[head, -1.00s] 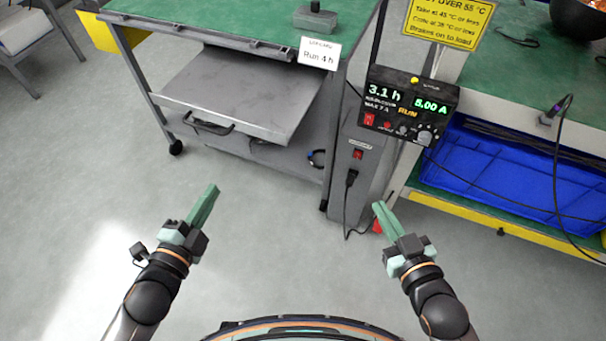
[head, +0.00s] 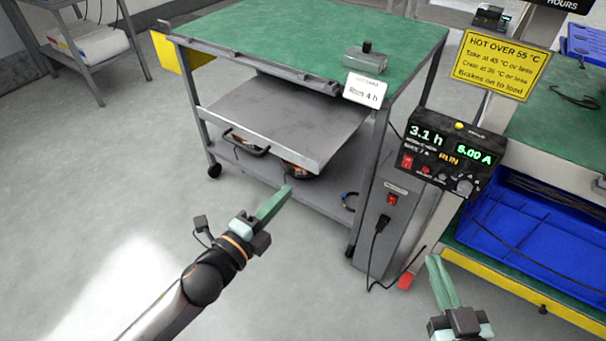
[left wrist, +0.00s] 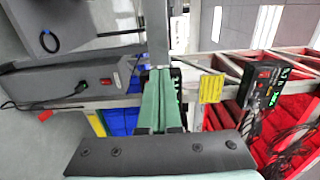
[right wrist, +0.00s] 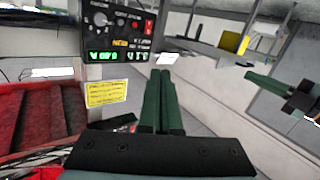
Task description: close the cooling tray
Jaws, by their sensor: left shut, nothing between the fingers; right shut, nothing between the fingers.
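The cooling tray (head: 285,122) is a flat grey shelf under the green top of a grey cart (head: 300,40). My left gripper (head: 280,199) is shut and empty. In the head view its tips show just below the tray's front edge; they look apart from it. My right gripper (head: 435,262) is shut and empty, low on the right, away from the tray. The left gripper also shows in the right wrist view (right wrist: 262,84).
A bench with a blue bin (head: 530,230) and yellow edge is at the right. Orange-dark items (head: 299,171) sit below the tray.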

